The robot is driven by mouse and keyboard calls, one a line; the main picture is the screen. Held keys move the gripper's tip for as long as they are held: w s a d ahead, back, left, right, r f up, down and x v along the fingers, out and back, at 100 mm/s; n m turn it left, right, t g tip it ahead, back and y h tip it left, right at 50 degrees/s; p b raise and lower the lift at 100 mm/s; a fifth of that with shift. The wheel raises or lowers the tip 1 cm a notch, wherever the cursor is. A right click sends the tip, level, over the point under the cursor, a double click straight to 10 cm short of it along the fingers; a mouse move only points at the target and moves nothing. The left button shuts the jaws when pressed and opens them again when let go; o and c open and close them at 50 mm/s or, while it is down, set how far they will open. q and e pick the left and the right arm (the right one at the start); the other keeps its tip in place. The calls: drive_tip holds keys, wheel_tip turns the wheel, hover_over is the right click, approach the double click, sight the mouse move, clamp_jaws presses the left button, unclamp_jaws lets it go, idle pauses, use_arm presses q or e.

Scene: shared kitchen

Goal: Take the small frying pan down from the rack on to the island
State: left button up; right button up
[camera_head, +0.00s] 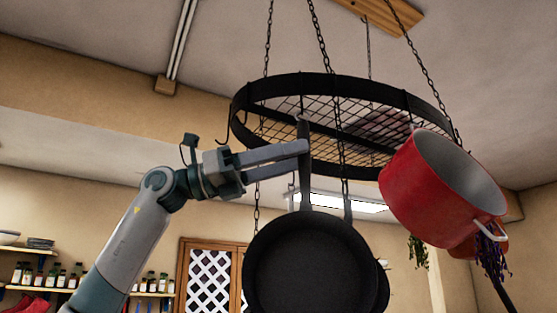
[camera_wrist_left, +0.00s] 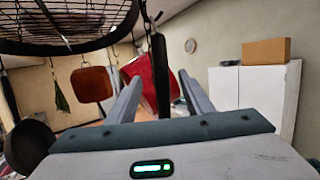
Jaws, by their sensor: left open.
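A black frying pan (camera_head: 310,265) hangs from the round rack (camera_head: 290,86), its handle upright in the head view. A second dark pan (camera_head: 383,287) is mostly hidden behind it; I cannot tell which is smaller. My left gripper (camera_head: 303,158) is open, its fingers level with the front pan's handle just below the rack rim. In the left wrist view a black handle (camera_wrist_left: 160,75) stands between the two open fingers (camera_wrist_left: 158,78); I see no finger touching it. My right gripper is not in view.
A red pot (camera_head: 425,195) hangs tilted to the right of the pans, near bunches of dried herbs (camera_head: 418,252). Chains (camera_head: 267,40) hold the rack from the ceiling. Another dark pan (camera_wrist_left: 30,145) shows at left in the wrist view. The island is not visible.

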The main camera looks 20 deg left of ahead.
use_arm(q)
drive_tip(key=shift+d+r, duration=0.15)
drive_tip(key=shift+d, duration=0.15)
clamp_jaws()
idle(1.5)
